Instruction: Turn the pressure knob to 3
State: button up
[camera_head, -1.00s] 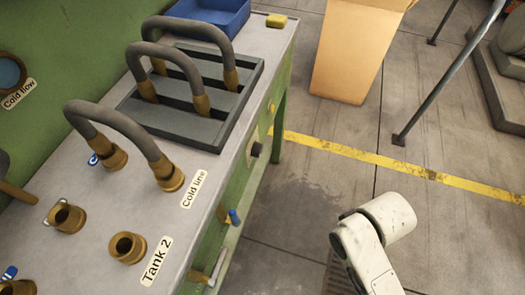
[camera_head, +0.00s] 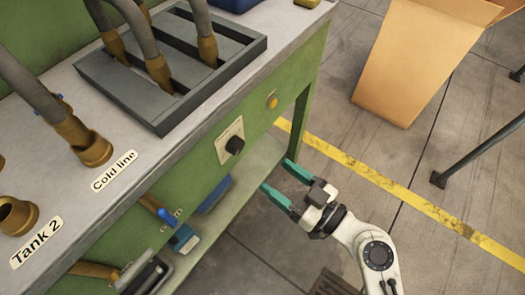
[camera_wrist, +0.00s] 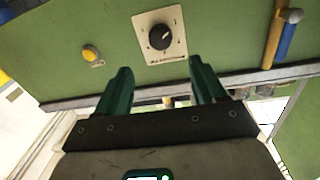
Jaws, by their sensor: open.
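The pressure knob (camera_head: 235,145) is a black round knob on a pale square dial plate (camera_head: 229,137) on the green front of the bench. In the wrist view the knob (camera_wrist: 160,37) sits above and between my fingertips, with small marks around it that are too small to read. My gripper (camera_head: 276,181) has two teal fingers, spread apart and empty, in front of the bench and to the right of and below the knob. It also shows in the wrist view (camera_wrist: 158,72). The fingers do not touch the knob.
A yellow button (camera_head: 272,102) is on the same panel, beside the knob. A blue-handled valve (camera_head: 158,210) sticks out from the front. A lower shelf (camera_head: 245,175) runs under the panel. A cardboard box (camera_head: 415,60) stands on the floor behind.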

aim_at(239, 149)
jog(key=p+x, duration=0.2)
jog(key=x, duration=0.8)
jog(key=shift+w+a, duration=0.15)
jog(key=shift+a, duration=0.1)
jog(key=shift+c, duration=0.2)
jog(key=c, duration=1)
